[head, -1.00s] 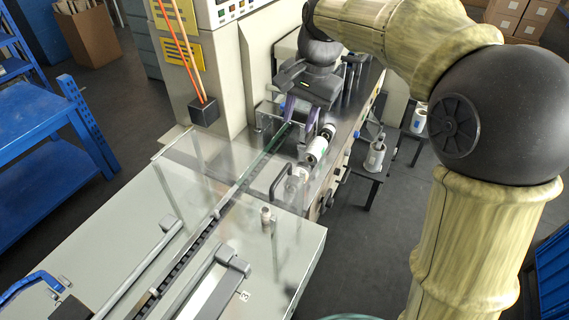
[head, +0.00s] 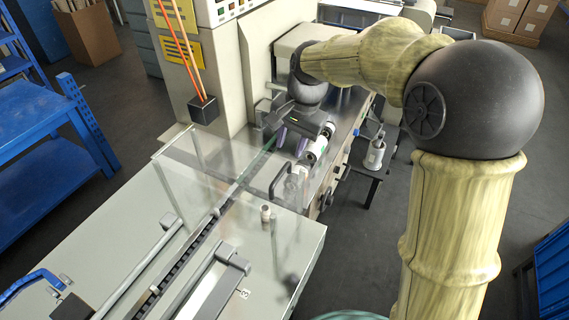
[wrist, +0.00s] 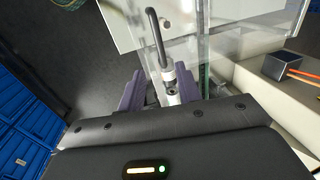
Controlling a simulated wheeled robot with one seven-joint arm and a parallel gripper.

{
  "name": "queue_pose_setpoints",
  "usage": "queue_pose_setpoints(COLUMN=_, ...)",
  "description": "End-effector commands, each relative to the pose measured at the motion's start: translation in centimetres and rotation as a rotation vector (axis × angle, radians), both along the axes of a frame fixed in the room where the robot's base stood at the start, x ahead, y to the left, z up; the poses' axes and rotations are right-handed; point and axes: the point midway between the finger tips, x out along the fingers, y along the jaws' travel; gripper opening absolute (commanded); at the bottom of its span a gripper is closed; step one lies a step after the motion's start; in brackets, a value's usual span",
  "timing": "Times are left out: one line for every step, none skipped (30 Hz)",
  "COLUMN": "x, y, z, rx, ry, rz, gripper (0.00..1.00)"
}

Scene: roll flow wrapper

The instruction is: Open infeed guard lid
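The infeed guard lid (head: 190,168) is a clear panelled cover over the infeed conveyor, and it looks closed. Its dark bar handle (head: 279,181) stands at the end near the machine's right side. In the wrist view the handle (wrist: 156,38) shows ahead, above the gap between my fingers, with a clear panel (wrist: 187,45) beside it. My gripper (head: 292,144) is beyond the handle, apart from it, over the machine bed. Its purple fingers are spread in the wrist view (wrist: 167,88), with no handle between them. A pale roller part shows between them, partly hidden by my gripper body.
White rollers (head: 317,148) sit close to the right of my gripper. The tall machine cabinet (head: 222,75) with a black box (head: 203,109) stands to the left. A small post (head: 266,212) stands near the lid. A blue bench (head: 45,120) is far left.

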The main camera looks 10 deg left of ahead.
Motion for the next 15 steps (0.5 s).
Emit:
queue_pose_setpoints(x=0.0, y=0.2, z=-1.0, rx=-0.002, ry=0.005, rz=0.001, gripper=0.34)
queue_pose_setpoints(x=0.0, y=0.3, z=-1.5, rx=-0.002, ry=0.005, rz=0.001, gripper=0.34)
queue_pose_setpoints(x=0.1, y=0.4, z=-2.1, rx=-0.002, ry=0.005, rz=0.001, gripper=0.34)
queue_pose_setpoints(x=0.1, y=0.5, z=-2.7, rx=-0.001, ry=0.004, rz=0.001, gripper=0.34)
queue_pose_setpoints(x=0.1, y=0.6, z=-3.2, rx=-0.001, ry=0.006, rz=0.001, gripper=0.34)
queue_pose_setpoints(x=0.2, y=0.7, z=-3.9, rx=-0.001, ry=0.004, rz=0.002, gripper=0.34)
queue_pose_setpoints(x=0.2, y=0.8, z=-4.4, rx=-0.002, ry=0.005, rz=0.002, gripper=0.34)
queue_pose_setpoints(x=0.3, y=0.9, z=-4.9, rx=-0.001, ry=0.004, rz=0.002, gripper=0.34)
queue_pose_setpoints(x=0.3, y=1.0, z=-5.6, rx=-0.002, ry=0.005, rz=0.002, gripper=0.34)
queue_pose_setpoints(x=0.3, y=1.1, z=-6.0, rx=-0.002, ry=0.003, rz=0.003, gripper=0.34)
queue_pose_setpoints(x=0.4, y=1.2, z=-6.5, rx=-0.002, ry=0.003, rz=0.003, gripper=0.34)
queue_pose_setpoints(x=0.4, y=1.3, z=-7.0, rx=-0.001, ry=0.003, rz=0.003, gripper=0.34)
queue_pose_setpoints(x=0.4, y=1.4, z=-7.3, rx=-0.001, ry=0.003, rz=0.003, gripper=0.34)
queue_pose_setpoints(x=0.5, y=1.4, z=-7.6, rx=-0.001, ry=0.002, rz=0.002, gripper=0.34)
queue_pose_setpoints(x=0.5, y=1.5, z=-8.0, rx=-0.001, ry=0.001, rz=0.002, gripper=0.34)
